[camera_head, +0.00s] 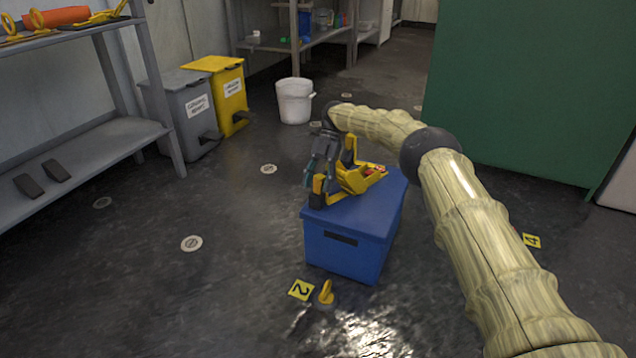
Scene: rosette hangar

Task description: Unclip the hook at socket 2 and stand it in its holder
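A yellow floor tag marked 2 (301,290) lies in front of the blue box. Beside it, a small upright yellow piece (326,293) stands on a round floor fitting; whether it is the hook itself, I cannot tell. My dark grey gripper (319,180) points down over the left part of the blue box (345,250). A yellow object (360,179) with red on it is at the gripper, over the box top. Yellow parts also show around the fingers. Whether the gripper holds it or it rests on the box is unclear. No hook holder can be identified with certainty.
A grey shelf (85,145) at left bears an orange cylinder (55,17) and yellow pieces. Grey (187,125) and yellow (228,97) bins and a white bucket (294,105) stand behind. A green block (530,90) fills the back right. Floor at left front is clear.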

